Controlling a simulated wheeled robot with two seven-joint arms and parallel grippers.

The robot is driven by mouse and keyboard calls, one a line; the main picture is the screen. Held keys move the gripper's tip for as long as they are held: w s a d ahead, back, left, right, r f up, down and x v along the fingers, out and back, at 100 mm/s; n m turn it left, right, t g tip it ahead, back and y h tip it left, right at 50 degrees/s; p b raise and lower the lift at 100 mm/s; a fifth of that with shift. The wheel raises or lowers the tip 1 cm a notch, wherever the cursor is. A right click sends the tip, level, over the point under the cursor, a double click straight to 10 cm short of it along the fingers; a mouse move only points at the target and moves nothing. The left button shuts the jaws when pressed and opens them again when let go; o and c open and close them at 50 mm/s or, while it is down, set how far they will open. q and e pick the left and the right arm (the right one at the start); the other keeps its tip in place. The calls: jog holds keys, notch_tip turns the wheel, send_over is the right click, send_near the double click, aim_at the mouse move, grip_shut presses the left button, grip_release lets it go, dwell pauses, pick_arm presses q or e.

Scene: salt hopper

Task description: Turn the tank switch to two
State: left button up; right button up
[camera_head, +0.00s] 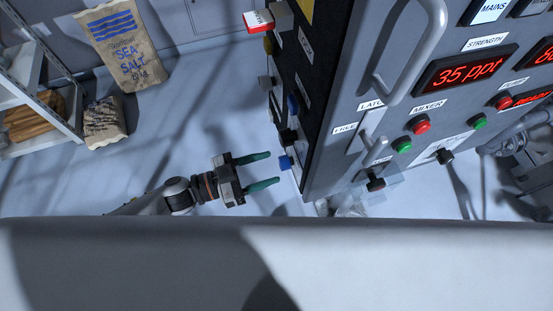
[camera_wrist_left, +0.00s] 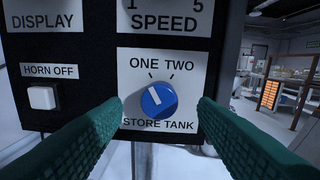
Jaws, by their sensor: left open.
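The tank switch is a blue round knob (camera_wrist_left: 159,100) on a white plate marked ONE, TWO and STORE TANK. Its white pointer line tilts up and to the left, toward ONE. In the head view the blue knob (camera_head: 285,162) sticks out low on the dark side panel of the cabinet. My left gripper (camera_head: 274,169) is open, its green fingers pointing at the panel. In the left wrist view the fingertips (camera_wrist_left: 160,103) stand left and right of the knob with gaps on both sides. I do not make out my right gripper.
A white HORN OFF button (camera_wrist_left: 43,97) sits left of the switch, and a SPEED plate (camera_wrist_left: 165,18) above it. The grey cabinet front (camera_head: 385,130) has a handle, displays and buttons.

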aim_at(280, 164)
pick_arm(q)
jog(key=shift+x, duration=1.7)
jog(key=c, duration=1)
jog(key=shift+o, duration=0.2)
jog(key=m+b, duration=0.2)
jog(key=m, duration=1)
jog(key=shift+f, duration=0.1)
